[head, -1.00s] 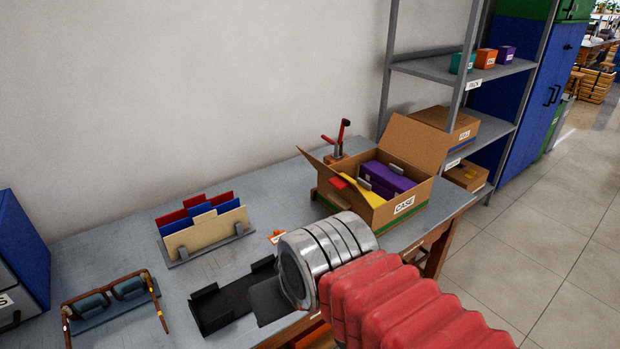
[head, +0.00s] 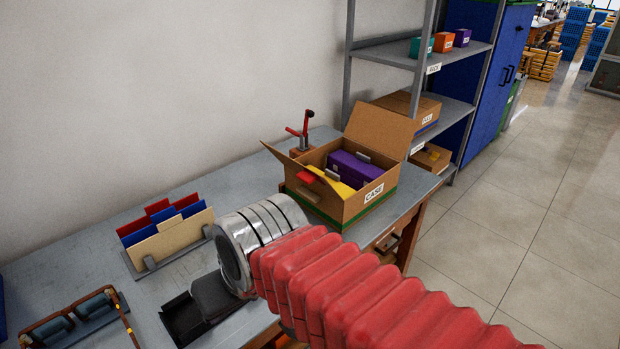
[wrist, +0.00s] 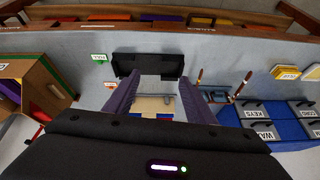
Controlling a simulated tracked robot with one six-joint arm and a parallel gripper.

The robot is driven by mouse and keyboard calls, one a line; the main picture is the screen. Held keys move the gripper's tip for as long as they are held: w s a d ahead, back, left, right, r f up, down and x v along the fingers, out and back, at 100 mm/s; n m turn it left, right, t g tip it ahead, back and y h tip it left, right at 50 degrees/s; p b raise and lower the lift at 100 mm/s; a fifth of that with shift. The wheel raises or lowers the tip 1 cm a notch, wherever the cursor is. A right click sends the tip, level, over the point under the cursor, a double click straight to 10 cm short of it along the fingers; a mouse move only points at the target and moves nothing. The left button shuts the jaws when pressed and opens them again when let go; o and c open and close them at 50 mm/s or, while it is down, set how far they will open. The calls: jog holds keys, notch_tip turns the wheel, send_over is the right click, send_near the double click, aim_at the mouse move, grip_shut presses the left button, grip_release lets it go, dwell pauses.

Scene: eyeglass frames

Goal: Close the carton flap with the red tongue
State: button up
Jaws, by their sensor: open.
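The cardboard carton (head: 352,207), labelled CASE, stands open on the far right of the bench in the head view. One large flap (head: 380,131) stands up at its right back; another flap (head: 290,163) sticks out at its left. The red tongue (head: 307,177) shows at the carton's left side. A purple case (head: 352,170) and a yellow item (head: 330,183) are inside. My gripper (wrist: 157,90) is open and empty, pointing down over the bench and apart from the carton. The carton also shows at the left of the wrist view (wrist: 38,72).
A black tray (head: 178,318) lies under my gripper. A divider rack (head: 172,240) and eyeglasses on a stand (head: 78,320) are to the left. A red-handled tool (head: 303,132) stands behind the carton. Shelving (head: 440,52) is beyond.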

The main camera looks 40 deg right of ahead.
jog(key=f+m+y, duration=0.1)
jog(key=w+f+m+g, duration=0.1)
jog(key=m, duration=0.1)
jog(key=f+m+g+y, duration=0.1)
jog(key=m, duration=0.1)
jog(key=shift+w+a+f+y, duration=0.2)
jog(key=shift+f+y, duration=0.05)
jog(key=shift+y, duration=0.05)
jog(key=w+d+m+y, duration=0.1)
jog(key=w+m+y, duration=0.2)
jog(key=m, duration=0.2)
jog(key=m+t+h, duration=0.6)
jog(key=m+t, duration=0.9)
jog(key=m, duration=0.9)
send_near(314, 181)
jog(key=s, duration=0.2)
jog(key=shift+d+r, duration=0.15)
jog(key=shift+d, duration=0.1)
jog(key=w, duration=1.3)
jog(key=shift+w+a, duration=0.25)
jog(key=shift+w, duration=0.15)
